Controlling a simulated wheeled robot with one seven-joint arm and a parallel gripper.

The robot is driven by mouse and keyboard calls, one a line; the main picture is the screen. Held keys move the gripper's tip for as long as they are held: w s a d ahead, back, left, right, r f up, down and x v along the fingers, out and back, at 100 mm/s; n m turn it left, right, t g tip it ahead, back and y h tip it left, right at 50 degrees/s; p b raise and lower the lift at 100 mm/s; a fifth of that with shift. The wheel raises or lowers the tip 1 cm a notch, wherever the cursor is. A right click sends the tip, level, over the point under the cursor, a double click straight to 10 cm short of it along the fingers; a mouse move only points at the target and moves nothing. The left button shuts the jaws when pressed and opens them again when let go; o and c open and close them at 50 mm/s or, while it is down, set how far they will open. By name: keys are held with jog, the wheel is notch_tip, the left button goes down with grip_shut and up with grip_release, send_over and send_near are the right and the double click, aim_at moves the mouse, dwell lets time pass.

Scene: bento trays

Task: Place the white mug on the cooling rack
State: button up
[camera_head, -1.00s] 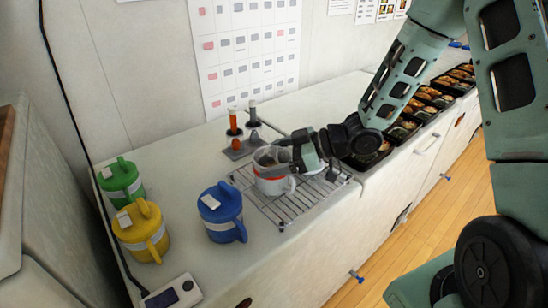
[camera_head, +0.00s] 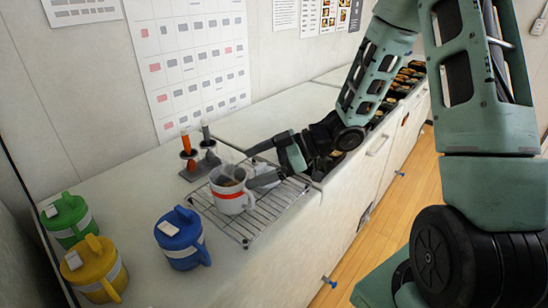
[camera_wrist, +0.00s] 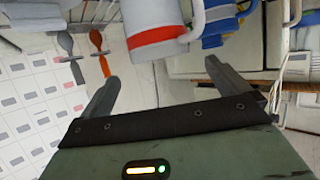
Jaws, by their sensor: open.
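In the wrist view the mug (camera_wrist: 155,28) is at the top, beyond the open fingers of my gripper (camera_wrist: 160,80). Nothing is between the fingers. The mug's handle shows in the wrist view at the mug's right side.
Blue (camera_head: 181,238), yellow (camera_head: 95,268) and green (camera_head: 68,219) lidded mugs stand left of the rack. A small stand with an orange and a grey utensil (camera_head: 187,150) is behind the rack. Food trays (camera_head: 405,82) line the counter at the far right.

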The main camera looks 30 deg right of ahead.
jog(key=v, duration=0.5)
dwell(0.4)
